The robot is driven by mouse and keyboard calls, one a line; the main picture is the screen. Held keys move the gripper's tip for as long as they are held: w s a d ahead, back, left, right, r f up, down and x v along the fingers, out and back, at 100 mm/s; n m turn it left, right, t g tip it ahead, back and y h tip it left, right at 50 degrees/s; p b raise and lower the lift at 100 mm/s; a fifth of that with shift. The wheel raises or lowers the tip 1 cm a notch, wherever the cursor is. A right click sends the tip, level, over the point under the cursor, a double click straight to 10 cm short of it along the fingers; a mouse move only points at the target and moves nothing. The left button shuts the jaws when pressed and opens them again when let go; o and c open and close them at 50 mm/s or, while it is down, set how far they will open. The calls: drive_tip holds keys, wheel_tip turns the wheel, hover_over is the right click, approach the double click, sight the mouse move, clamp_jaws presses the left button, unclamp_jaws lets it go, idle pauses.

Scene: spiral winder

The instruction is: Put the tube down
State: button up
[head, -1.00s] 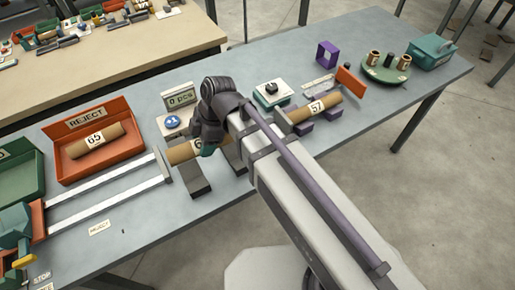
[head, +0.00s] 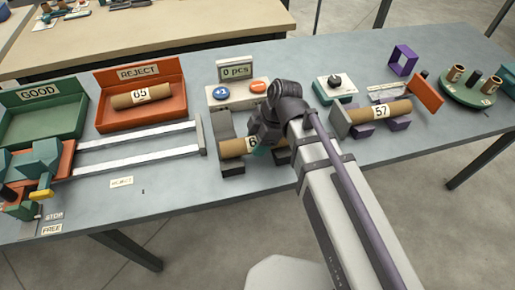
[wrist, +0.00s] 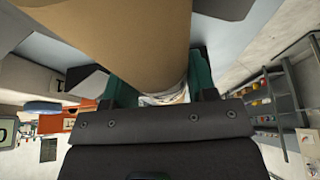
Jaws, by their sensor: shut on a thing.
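A brown cardboard tube (head: 233,149) with a white label, its number partly hidden, lies level at the dark grey cradle (head: 232,169) in the middle of the table. My gripper (head: 259,148) is around the tube, right of its left end. In the wrist view the tube (wrist: 125,38) fills the upper middle, and the green fingers of my gripper (wrist: 160,88) are shut on it from both sides. My gripper and arm hide the tube's right part. I cannot tell whether the tube touches the cradle.
A counter panel (head: 238,93) reading 0 pcs stands behind the cradle. Tube 57 (head: 375,112) lies on purple supports (head: 397,124) to the right. The red REJECT tray (head: 170,115) holds tube 65 (head: 143,95); the green GOOD tray (head: 45,120) is empty. Pale rails (head: 135,150) lie left.

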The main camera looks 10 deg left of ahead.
drive_tip(key=shift+r+p, duration=0.1)
drive_tip(key=shift+p, duration=0.2)
drive_tip(key=shift+f+b, duration=0.45)
drive_tip(key=o, duration=0.9)
drive_tip(key=shift+o, duration=0.2)
drive_tip(key=shift+r, duration=0.1)
drive_tip(key=shift+r+p, duration=0.25)
drive_tip(key=shift+p, duration=0.1)
drive_tip(key=p+v, duration=0.5)
drive_tip(key=v, duration=0.1)
drive_tip(key=p+v, duration=0.5)
drive_tip(key=p, duration=0.1)
drive_tip(key=shift+s+a+r, duration=0.1)
drive_tip(key=shift+r, duration=0.65)
drive_tip(key=shift+d+f, duration=0.15)
drive_tip(key=shift+d, duration=0.1)
